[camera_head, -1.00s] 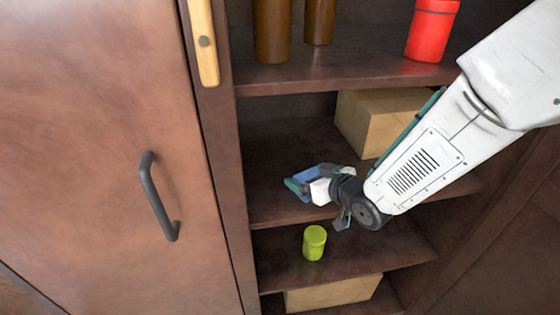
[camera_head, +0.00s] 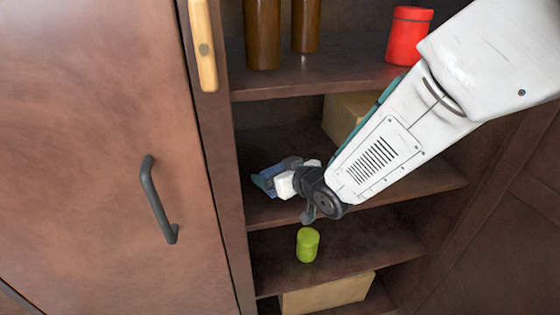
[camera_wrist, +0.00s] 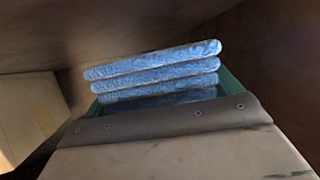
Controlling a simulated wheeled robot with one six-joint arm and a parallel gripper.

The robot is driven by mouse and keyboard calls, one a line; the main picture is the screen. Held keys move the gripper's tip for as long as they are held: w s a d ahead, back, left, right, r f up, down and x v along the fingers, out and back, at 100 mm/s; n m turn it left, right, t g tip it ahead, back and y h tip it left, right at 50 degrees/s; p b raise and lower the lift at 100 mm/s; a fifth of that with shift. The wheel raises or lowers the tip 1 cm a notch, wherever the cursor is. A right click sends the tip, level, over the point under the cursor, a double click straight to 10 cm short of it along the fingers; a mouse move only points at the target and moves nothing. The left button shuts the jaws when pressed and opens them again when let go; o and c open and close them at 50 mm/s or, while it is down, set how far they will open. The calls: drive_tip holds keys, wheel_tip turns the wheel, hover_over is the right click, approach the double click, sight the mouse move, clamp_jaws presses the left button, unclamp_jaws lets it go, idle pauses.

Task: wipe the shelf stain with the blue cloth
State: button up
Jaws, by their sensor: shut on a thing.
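My gripper (camera_head: 270,175) is inside the middle shelf bay of the open cabinet, toward its left side. It is shut on the blue cloth (camera_wrist: 155,70), which shows in the wrist view as a folded stack of blue layers between the fingers. In the head view only a small blue part of the cloth (camera_head: 272,172) shows at the fingertips. The cloth is at or just above the middle shelf (camera_head: 400,190); I cannot tell whether it touches. I cannot make out a stain; the cloth, gripper and arm cover part of the shelf.
A cardboard box (camera_head: 345,115) stands at the back of this bay, behind my arm. The shelf above holds brown bottles (camera_head: 263,35) and a red canister (camera_head: 409,35). Below are a green jar (camera_head: 307,245) and another box (camera_head: 325,294). A closed door with a dark handle (camera_head: 158,200) is left.

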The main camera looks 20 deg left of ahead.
drive_tip(key=shift+d+r, duration=0.1)
drive_tip(key=shift+r, duration=2.3)
